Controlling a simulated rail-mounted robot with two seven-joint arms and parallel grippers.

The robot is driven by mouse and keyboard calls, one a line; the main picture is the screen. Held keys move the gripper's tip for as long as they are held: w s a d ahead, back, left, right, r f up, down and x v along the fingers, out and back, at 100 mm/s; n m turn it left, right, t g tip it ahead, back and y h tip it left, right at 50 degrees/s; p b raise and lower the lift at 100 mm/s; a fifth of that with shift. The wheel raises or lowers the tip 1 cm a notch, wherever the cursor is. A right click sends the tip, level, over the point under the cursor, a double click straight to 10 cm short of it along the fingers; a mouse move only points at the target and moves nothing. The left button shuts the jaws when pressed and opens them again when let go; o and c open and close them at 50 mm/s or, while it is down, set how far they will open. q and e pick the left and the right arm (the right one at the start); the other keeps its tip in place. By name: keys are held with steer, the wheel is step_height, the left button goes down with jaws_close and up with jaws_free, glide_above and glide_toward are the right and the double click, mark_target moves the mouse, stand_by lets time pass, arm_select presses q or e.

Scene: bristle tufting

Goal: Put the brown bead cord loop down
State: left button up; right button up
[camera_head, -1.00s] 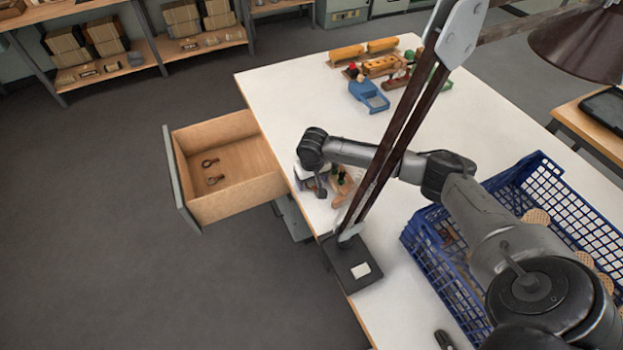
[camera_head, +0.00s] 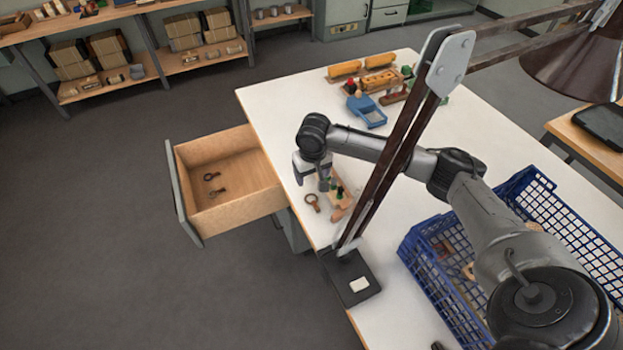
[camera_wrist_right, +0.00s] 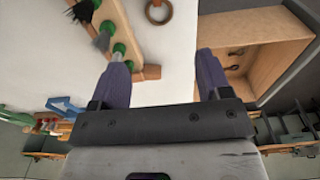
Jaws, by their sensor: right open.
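The brown bead cord loop (camera_head: 312,202) lies on the white table near its left edge, beside the wooden block with green fittings (camera_head: 339,196). The loop also shows at the top of the right wrist view (camera_wrist_right: 158,12). My right gripper (camera_head: 312,184) is open and empty, above the table and apart from the loop. In the right wrist view its two purple fingers (camera_wrist_right: 162,64) stand wide apart with nothing between them. My left gripper is not in view.
An open wooden drawer (camera_head: 244,201) at the table's left side holds two small dark loops (camera_head: 214,184). A black lamp base (camera_head: 351,285) stands near the front edge. A blue crate (camera_head: 425,262) is at the right and a blue dustpan-like tray (camera_head: 372,117) farther back.

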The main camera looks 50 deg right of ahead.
steer(key=shift+o, duration=0.5)
steer(key=shift+r, duration=0.55)
